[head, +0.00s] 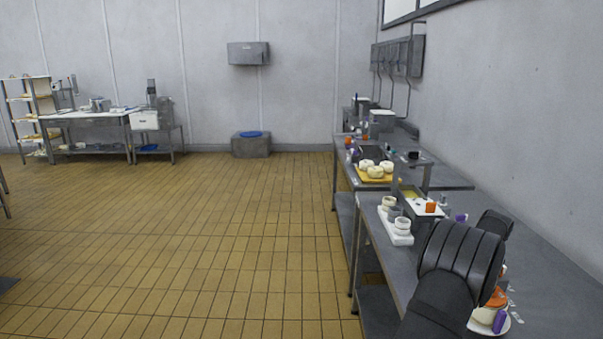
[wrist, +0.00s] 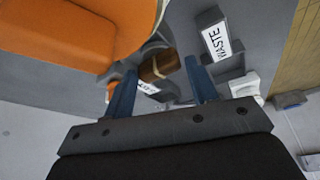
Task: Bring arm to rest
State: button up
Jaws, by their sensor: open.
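My arm (head: 462,262) reaches over the near right bench in the head view, and its gripper end is hidden or unclear there. In the wrist view my gripper (wrist: 161,66) has its two blue fingers apart, with nothing visibly held between them. A brown thing (wrist: 158,67) shows beyond the gap between the fingers. A large orange thing (wrist: 65,32) fills the upper left of the wrist view, close to the camera.
The near bench (head: 375,238) carries a white tray (head: 397,236) with pale cups. A white plate (head: 507,324) with orange and purple things lies partly behind my arm. Pale rounds sit on a yellow board (head: 374,179). A grey bin (wrist: 212,24) reads "WASTE". The tiled floor is open.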

jog(key=m+h, duration=0.1)
jog(key=m, duration=0.2)
jog(key=m+g+h, duration=0.1)
jog(key=m, duration=0.1)
jog(key=shift+w+a+m, duration=0.1)
jog(key=shift+m, duration=0.3)
jog(key=shift+g, duration=0.3)
jog(key=shift+v, duration=2.5)
